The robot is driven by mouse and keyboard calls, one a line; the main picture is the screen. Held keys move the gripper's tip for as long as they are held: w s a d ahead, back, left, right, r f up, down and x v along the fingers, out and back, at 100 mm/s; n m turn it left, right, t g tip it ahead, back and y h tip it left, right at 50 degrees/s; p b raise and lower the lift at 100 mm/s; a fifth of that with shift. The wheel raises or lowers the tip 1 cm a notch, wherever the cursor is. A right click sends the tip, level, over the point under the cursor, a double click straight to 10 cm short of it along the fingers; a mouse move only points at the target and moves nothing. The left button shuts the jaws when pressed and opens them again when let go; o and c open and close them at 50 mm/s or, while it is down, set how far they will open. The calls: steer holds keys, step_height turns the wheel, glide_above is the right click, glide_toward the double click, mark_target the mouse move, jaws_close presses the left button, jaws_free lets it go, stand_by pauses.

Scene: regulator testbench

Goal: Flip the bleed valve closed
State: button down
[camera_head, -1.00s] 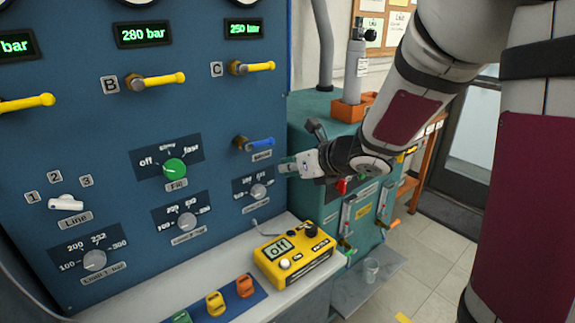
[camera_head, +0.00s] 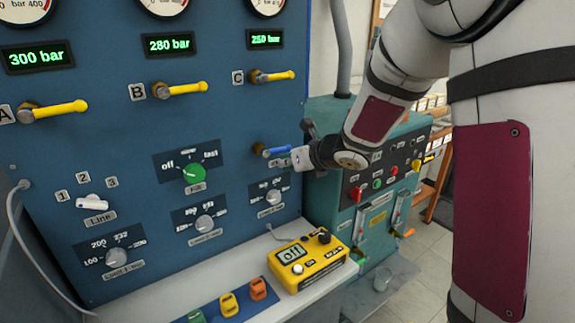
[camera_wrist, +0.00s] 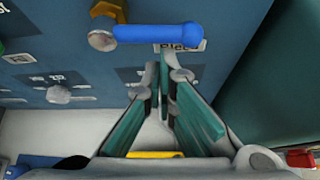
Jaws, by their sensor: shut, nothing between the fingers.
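The bleed valve has a blue lever handle (camera_head: 277,151) that points right, roughly level, from a brass stem on the blue panel. In the wrist view the blue handle (camera_wrist: 158,34) lies across the top, with its brass stem at its left end and the Bleed label (camera_wrist: 185,46) partly hidden behind it. My gripper (camera_head: 282,162) is at the right end of the handle, slightly below it. In the wrist view my gripper (camera_wrist: 163,68) has its fingertips together and empty, below the handle in the picture. I cannot tell whether they touch it.
Yellow valve handles (camera_head: 182,89) stick out higher on the panel. A knob (camera_head: 273,197) sits below the bleed valve. A yellow meter box (camera_head: 306,262) stands on the bench ledge. A teal cabinet (camera_head: 328,215) stands close on the right.

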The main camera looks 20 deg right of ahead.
steer(key=shift+w+d+r+n+h+b, duration=0.15)
steer(key=shift+r+n+h+b, duration=0.25)
steer(key=shift+r+b, duration=0.5)
steer(key=shift+f, duration=0.15)
